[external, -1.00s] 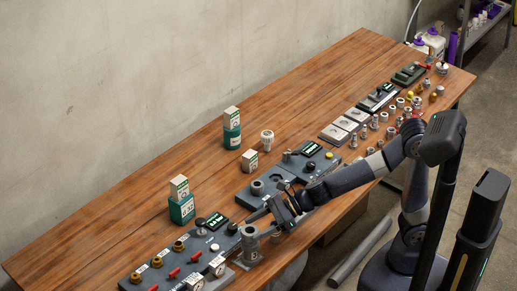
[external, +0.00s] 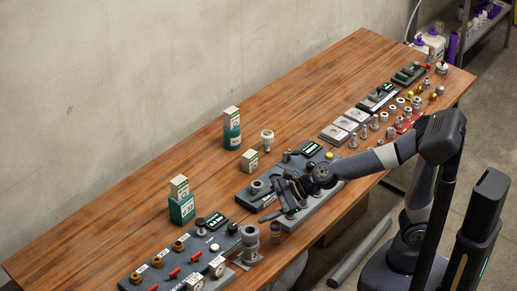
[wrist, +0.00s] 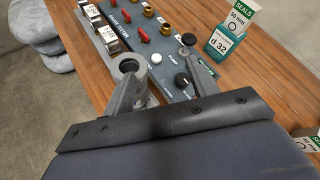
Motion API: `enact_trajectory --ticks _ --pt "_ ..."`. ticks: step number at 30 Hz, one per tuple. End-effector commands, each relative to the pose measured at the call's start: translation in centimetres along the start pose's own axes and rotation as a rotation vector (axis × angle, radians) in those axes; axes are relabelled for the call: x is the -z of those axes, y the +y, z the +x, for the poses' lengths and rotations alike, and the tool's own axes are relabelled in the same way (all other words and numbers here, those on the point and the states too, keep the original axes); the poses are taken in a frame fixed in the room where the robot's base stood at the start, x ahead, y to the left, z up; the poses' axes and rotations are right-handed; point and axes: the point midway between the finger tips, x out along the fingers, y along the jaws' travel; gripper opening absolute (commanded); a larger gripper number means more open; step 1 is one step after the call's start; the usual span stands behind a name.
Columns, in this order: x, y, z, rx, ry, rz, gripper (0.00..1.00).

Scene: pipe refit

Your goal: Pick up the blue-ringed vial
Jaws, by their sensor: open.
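A small upright cylinder (external: 276,231) with a dark bluish band stands near the table's front edge in the external view. It may be the blue-ringed vial; the band is too small to be sure. My gripper (external: 262,205) is open and empty, above and a little left of this cylinder, over the front of the grey-blue station. In the wrist view my gripper's fingers (wrist: 163,62) are spread apart with nothing between them. No blue-ringed vial can be made out in the wrist view; my gripper body hides the lower part.
A grey hollow cylinder on a stand (external: 250,243) is close left of the small cylinder. The panel with gauges and red valves (external: 185,262) lies further left. Green-and-white boxes (external: 181,205) stand behind. The back of the table is mostly clear.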

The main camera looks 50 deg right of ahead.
Motion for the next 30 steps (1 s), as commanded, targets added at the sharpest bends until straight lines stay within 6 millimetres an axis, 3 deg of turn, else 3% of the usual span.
enact_trajectory --ticks 7,16,23,30 --pt "2.8 -3.7 -2.5 0.128 0.114 -0.448 0.56" --pt "3.9 -7.2 -5.9 0.245 0.214 -1.039 0.56" --pt "3.6 -8.0 -8.1 0.287 0.248 -1.498 0.56" --pt "3.2 -6.8 -9.9 0.277 0.226 -1.978 0.56"
